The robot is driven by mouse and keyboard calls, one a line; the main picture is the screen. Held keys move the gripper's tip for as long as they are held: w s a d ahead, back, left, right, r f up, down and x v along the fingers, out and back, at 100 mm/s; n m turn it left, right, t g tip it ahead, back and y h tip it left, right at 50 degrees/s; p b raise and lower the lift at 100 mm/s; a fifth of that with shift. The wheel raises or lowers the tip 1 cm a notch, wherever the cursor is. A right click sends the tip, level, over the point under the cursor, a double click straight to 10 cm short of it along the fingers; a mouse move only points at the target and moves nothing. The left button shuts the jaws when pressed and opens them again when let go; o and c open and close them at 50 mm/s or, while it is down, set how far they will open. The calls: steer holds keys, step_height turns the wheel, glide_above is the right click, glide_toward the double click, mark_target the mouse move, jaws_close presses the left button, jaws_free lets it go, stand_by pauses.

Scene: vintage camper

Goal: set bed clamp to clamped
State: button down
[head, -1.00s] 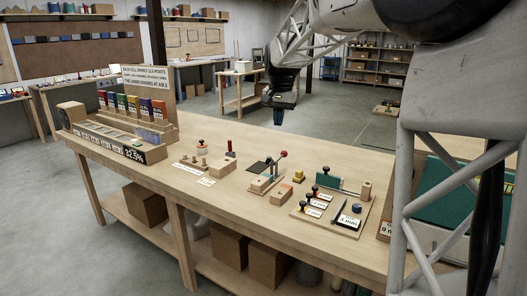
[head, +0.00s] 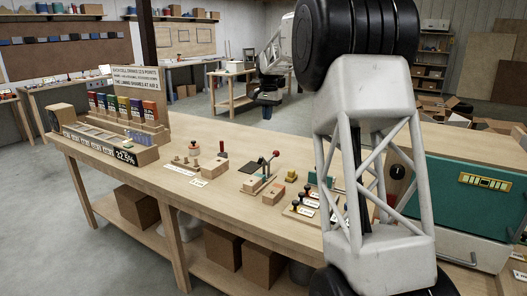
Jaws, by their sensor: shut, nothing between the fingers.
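A small wooden fixture (head: 257,185) with a lever ending in a red knob (head: 276,154) stands near the middle of the bench. It looks like a clamp, but no label on it is readable, so I cannot tell if it is the bed clamp. Its lever leans up to the right, and a dark plate (head: 249,167) lies at its left. My gripper (head: 267,119) is shut and empty, small and dark in the head view. It appears in the air past the bench's far edge, well away from the fixture.
Black-knobbed stamps (head: 298,198) sit right of the fixture. A rack of coloured blocks (head: 128,108) stands at the left.

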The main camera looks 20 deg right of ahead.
steer(key=w+d+f, duration=0.1)
steer(key=w+f, duration=0.2)
steer(key=w, duration=0.2)
steer(key=w+d+f+m, duration=0.1)
steer(key=w+d+f, duration=0.1)
steer(key=w, duration=0.3)
steer(key=shift+w+d+f+g, duration=0.2)
steer(key=shift+w+f+g, duration=0.1)
steer(key=shift+w+f, duration=0.15)
steer(key=shift+s+f, duration=0.1)
steer(key=shift+f, duration=0.05)
steer(key=f, duration=1)
steer(key=shift+s+a, duration=0.35)
steer(key=shift+s+a+f, duration=0.55)
steer(key=shift+s+a, duration=0.05)
steer(key=shift+s+a+f, duration=0.45)
steer(key=shift+f, duration=0.15)
steer(key=shift+a, duration=0.1)
